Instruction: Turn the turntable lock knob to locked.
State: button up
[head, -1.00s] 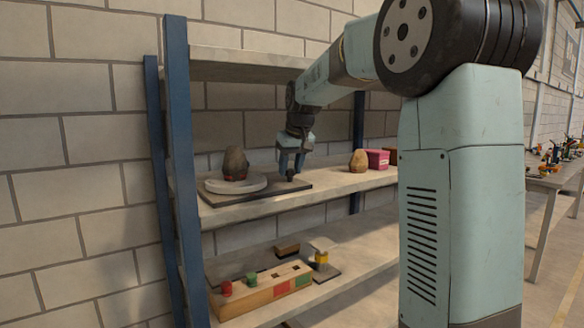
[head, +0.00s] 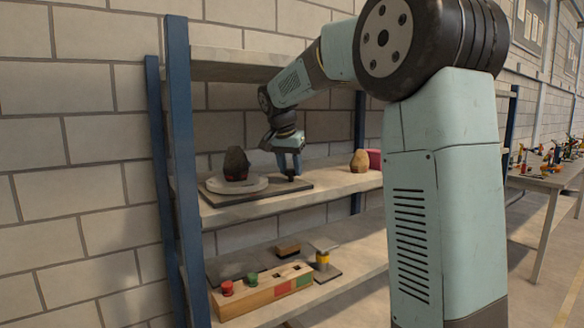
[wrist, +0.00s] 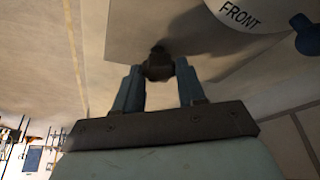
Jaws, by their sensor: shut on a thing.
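The dark lock knob (head: 290,177) stands on the grey base plate (head: 302,184) to the right of the white turntable disc (head: 259,184). In the wrist view the knob (wrist: 158,62) sits between the two blue fingertips of my gripper (wrist: 159,72). My gripper (head: 288,171) reaches down from above and is shut on the knob. The disc also shows at the top of the wrist view (wrist: 250,22), with the word FRONT on it. A dark brown lump with red near its foot (head: 236,164) stands on the disc. The knob's lock marking cannot be read.
A tan lump (head: 360,161) and a pink box (head: 374,159) stand on the same shelf to the right. A blue shelf post (head: 183,170) rises at the left. A shelf board (head: 230,66) hangs above. A wooden button block (head: 262,291) lies on the shelf below.

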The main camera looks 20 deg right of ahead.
jog(key=shift+a+m, duration=0.15)
jog(key=shift+m, duration=0.35)
jog(key=o, duration=1)
jog(key=shift+o, duration=0.2)
jog(key=shift+a+r, duration=0.15)
jog(key=shift+r, duration=0.35)
jog(key=s+a, duration=0.8)
jog(key=s, duration=0.1)
jog(key=shift+a, duration=0.1)
jog(key=s+d+f+n+y, duration=0.1)
jog(key=s+d+f+n, duration=0.2)
jog(key=s, duration=0.6)
jog(key=s+d+f+n+t+y, duration=0.1)
jog(key=s+d+f+n, duration=0.1)
jog(key=s, duration=0.7)
jog(key=s+d+f+n+t, duration=0.1)
jog(key=s+d+f+n, duration=0.2)
jog(key=s, duration=0.7)
jog(key=shift+d+f+n+y, duration=0.3)
jog(key=shift+d+f+y, duration=0.1)
jog(key=shift+d+f, duration=0.55)
